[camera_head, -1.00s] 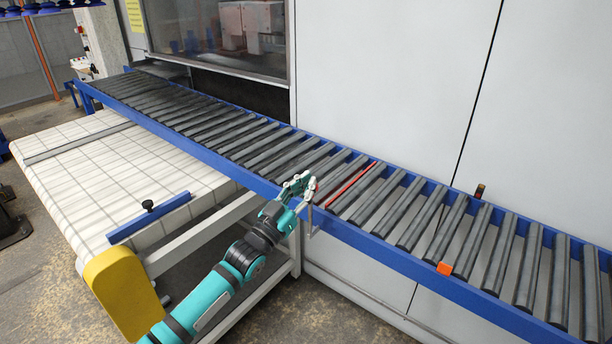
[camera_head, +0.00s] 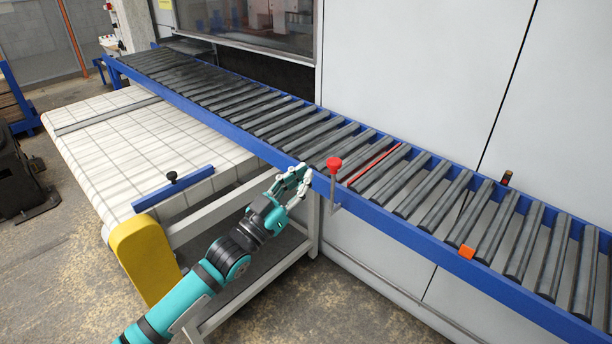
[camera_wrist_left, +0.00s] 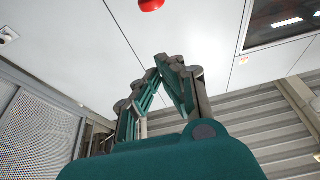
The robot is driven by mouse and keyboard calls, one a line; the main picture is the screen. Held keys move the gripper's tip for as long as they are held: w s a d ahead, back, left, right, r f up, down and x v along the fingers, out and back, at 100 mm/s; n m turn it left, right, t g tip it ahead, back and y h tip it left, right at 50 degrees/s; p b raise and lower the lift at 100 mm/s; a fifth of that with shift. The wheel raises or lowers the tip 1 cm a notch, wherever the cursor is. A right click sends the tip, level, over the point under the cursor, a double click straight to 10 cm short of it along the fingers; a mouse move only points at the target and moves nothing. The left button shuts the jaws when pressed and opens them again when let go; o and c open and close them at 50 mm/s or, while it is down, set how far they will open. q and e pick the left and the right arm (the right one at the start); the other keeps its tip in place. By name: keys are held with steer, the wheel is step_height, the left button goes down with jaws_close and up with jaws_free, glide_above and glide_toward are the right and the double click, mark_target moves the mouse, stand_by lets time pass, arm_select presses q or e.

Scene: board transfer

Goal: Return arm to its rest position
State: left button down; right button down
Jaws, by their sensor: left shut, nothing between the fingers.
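My left gripper (camera_head: 297,178) is at the end of the teal and black arm that comes in from the lower left in the head view. It is beside the near blue rail of the roller conveyor (camera_head: 250,157), just left of a red knob (camera_head: 334,164) on a thin bracket. In the left wrist view the fingers of the gripper (camera_wrist_left: 166,64) come together at their tips with nothing between them. The red knob (camera_wrist_left: 151,5) shows at the top edge there. My right gripper is not in view.
A white gridded belt table (camera_head: 130,150) with a blue bar (camera_head: 173,188) and a yellow end cover (camera_head: 146,258) stands left of the arm. A large white machine wall (camera_head: 430,70) is behind the conveyor. Floor at the bottom right is clear.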

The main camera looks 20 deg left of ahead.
arm_select(q)
steer(key=shift+w+f, duration=0.1)
steer(key=a+f+n+g+y, duration=0.1)
steer(key=a+f+g+y, duration=0.15)
steer(key=f, duration=0.85)
steer(key=a+f+n+g+y, duration=0.1)
steer(key=f+y, duration=0.2)
steer(key=f, duration=0.8)
steer(key=s+a+f+n+g+y+b, duration=0.1)
steer(key=s+f+g, duration=0.3)
steer(key=f, duration=0.8)
steer(key=s+a+f+g+y, duration=0.1)
steer(key=s+f+g, duration=0.1)
steer(key=s+f, duration=0.65)
steer(key=s+d+f+g, duration=0.2)
steer(key=s+f+g, duration=0.3)
steer(key=s+f, duration=1.3)
steer(key=s+d+f+g, duration=0.1)
steer(key=s+f, duration=0.3)
steer(key=s, duration=0.6)
steer(key=s+d+f+g, duration=0.2)
steer(key=s+f+g, duration=0.2)
steer(key=s, duration=0.6)
steer(key=shift+d+f+m+b, duration=0.2)
steer(key=shift+f+m+b, duration=0.2)
steer(key=shift+f, duration=0.3)
steer(key=shift+w+g+y, duration=0.15)
steer(key=shift+g+y, duration=0.1)
